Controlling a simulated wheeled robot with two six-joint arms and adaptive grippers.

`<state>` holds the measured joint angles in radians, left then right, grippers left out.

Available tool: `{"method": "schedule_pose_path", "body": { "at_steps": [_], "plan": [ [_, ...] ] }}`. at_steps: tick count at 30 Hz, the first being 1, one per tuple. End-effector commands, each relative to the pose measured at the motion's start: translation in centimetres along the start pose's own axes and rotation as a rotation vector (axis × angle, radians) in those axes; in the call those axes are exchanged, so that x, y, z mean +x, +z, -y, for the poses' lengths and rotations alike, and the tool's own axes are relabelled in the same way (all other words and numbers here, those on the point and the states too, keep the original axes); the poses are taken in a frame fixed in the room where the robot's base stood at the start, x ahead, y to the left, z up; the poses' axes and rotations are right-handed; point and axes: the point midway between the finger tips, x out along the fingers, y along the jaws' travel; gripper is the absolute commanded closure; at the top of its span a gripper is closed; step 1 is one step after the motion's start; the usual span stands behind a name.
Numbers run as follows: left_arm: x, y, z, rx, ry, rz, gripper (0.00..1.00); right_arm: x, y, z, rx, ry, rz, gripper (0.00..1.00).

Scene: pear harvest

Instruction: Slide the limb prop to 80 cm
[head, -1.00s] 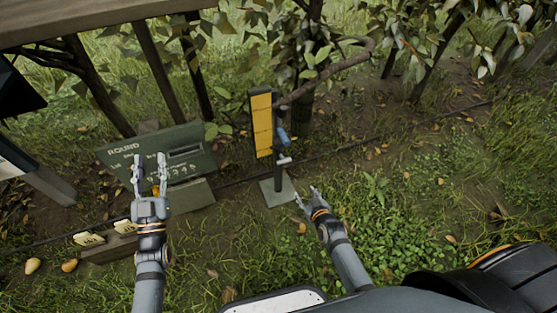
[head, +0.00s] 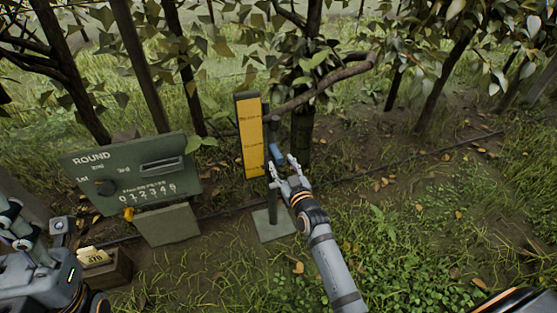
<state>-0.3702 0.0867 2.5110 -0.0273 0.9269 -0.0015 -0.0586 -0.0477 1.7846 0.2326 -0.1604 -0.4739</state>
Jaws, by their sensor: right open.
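The limb prop is a dark upright post on a pale square base plate (head: 272,226), with a yellow scale board (head: 250,135) on its left side. A blue sliding part (head: 277,154) sits on the post beside the lower half of the board. A brown limb (head: 325,84) reaches the top of the post. My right gripper (head: 281,171) is open, its fingers at the post just below the blue part. I cannot tell whether they touch it. Parts of my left gripper (head: 22,232) show at the left edge; its jaws are unclear. The scale's marks are too small to read.
A green board marked ROUND (head: 130,172) stands left of the prop, with a dark knob (head: 106,187) and a row of digits. A low wooden box with yellow tags (head: 95,258) is at the lower left. Trunks and leaves stand behind. Grass is open at right.

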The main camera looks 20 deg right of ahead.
Motion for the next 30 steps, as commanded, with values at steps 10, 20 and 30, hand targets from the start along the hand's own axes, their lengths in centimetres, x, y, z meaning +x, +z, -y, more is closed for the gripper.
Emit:
{"method": "schedule_pose_path", "body": {
  "at_steps": [10,20,30],
  "plan": [
    [-1.2,0.1,-0.1,0.009,-0.002,0.000,0.60,3.9,0.1,0.0,0.000,0.000,0.000,0.52],
    [-1.1,0.1,-0.1,0.009,-0.001,0.000,0.60,4.0,0.1,0.0,0.000,0.000,0.001,0.66],
    [-1.1,0.2,-0.1,0.009,-0.001,0.001,0.60,4.0,0.1,0.0,0.000,0.000,0.001,1.00]
  ]
}}
